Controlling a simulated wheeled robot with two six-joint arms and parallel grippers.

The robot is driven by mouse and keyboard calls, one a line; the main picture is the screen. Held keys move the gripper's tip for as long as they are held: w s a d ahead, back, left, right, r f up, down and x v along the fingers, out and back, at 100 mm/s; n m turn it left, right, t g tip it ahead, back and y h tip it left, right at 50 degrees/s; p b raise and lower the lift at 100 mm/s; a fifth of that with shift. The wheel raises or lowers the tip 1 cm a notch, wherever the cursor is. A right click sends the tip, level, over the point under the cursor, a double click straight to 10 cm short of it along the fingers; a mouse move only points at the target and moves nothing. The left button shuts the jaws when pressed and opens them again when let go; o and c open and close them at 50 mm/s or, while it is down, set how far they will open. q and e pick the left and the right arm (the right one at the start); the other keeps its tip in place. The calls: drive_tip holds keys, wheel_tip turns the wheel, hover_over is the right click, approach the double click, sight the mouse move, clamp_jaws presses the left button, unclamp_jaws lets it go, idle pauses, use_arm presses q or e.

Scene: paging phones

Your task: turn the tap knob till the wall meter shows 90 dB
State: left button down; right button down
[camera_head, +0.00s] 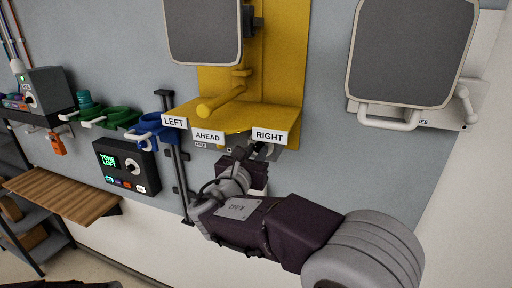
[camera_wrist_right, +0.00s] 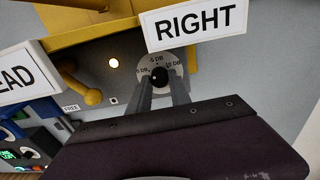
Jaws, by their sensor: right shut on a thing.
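The tap knob (camera_wrist_right: 160,74) is small, round and black. It sits on a grey dial plate (camera_wrist_right: 150,63) printed with small dB marks, one reading 5 dB at the top, just below the RIGHT sign (camera_wrist_right: 195,24). My right gripper (camera_wrist_right: 163,88) is shut on the knob, its two fingers reaching up to it from below. In the head view my right gripper (camera_head: 258,154) is under the yellow shelf, by the RIGHT sign, and the knob is mostly hidden there. No meter with a readable dB value shows. My left gripper is not in view.
The yellow wall unit (camera_head: 285,116) with LEFT (camera_head: 174,122) and AHEAD (camera_head: 208,136) signs overhangs my right gripper. A black box with a green display (camera_head: 107,162), blue (camera_head: 146,136) and green holders and a wooden shelf (camera_head: 62,196) are to the left. A grey panel (camera_head: 412,50) hangs at the right.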

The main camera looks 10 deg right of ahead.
drive_tip(key=shift+r+n+p, duration=0.2)
drive_tip(key=shift+n+p, duration=0.6)
drive_tip(key=shift+n, duration=0.7)
drive_tip(key=c, duration=1.2)
unclamp_jaws()
drive_tip(key=shift+f, duration=0.1)
